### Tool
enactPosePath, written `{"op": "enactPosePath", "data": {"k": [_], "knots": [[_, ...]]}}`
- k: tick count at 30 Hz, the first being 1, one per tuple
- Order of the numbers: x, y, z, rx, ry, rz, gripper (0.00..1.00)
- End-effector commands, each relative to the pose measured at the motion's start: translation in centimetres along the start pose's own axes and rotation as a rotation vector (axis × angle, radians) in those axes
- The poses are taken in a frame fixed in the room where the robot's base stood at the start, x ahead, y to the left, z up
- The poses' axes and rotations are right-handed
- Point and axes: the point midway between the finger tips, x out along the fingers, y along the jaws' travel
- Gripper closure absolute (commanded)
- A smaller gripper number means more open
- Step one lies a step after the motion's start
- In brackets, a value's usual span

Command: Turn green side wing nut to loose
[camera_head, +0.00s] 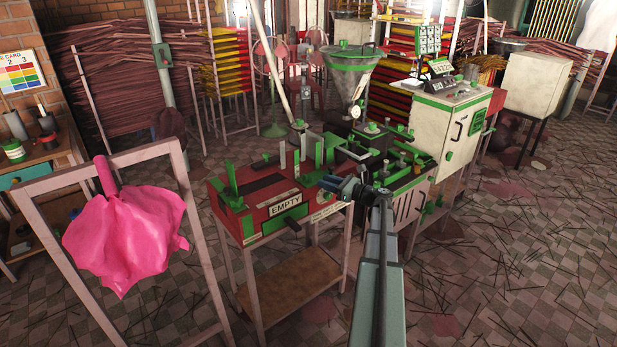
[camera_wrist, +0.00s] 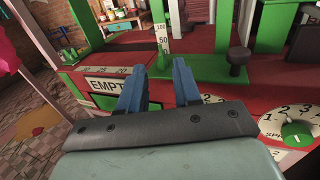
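My gripper (camera_head: 330,183) is above the front right part of the red machine (camera_head: 225,203). In the wrist view my gripper (camera_wrist: 160,72) has its two blue fingers apart with nothing between them. Beyond the fingertips is a green bar (camera_wrist: 205,68) with an upright white scale (camera_wrist: 162,38). A dark knob (camera_wrist: 238,60) stands on the bar's right part, right of the fingers and apart from them. I cannot tell whether this knob is the wing nut or how tight it is. In the head view my arm hides part of this area.
A green dial knob (camera_wrist: 297,132) sits at the lower right of the wrist view. The EMPTY sign (camera_head: 286,204) is on the machine's front. A metal hopper (camera_head: 350,75) and a white cabinet (camera_head: 455,125) stand behind. A pink cloth (camera_head: 125,235) hangs on a frame at left.

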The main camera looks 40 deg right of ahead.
Motion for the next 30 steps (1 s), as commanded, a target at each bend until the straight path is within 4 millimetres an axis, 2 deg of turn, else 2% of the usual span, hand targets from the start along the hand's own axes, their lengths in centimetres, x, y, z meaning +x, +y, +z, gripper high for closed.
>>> {"op": "enactPosePath", "data": {"k": [1,9,15,21,29,30], "knots": [[1.1,-0.1,0.0,0.0,0.0,0.003,0.67],[5.5,-0.1,0.0,0.0,0.0,0.002,0.67],[7.6,0.0,0.0,0.0,0.0,0.001,0.67],[8.4,0.0,0.0,0.0,0.0,-0.001,0.67],[8.4,0.0,0.0,0.0,0.0,-0.001,0.67],[8.4,0.0,0.0,0.0,0.0,-0.001,0.7]]}}
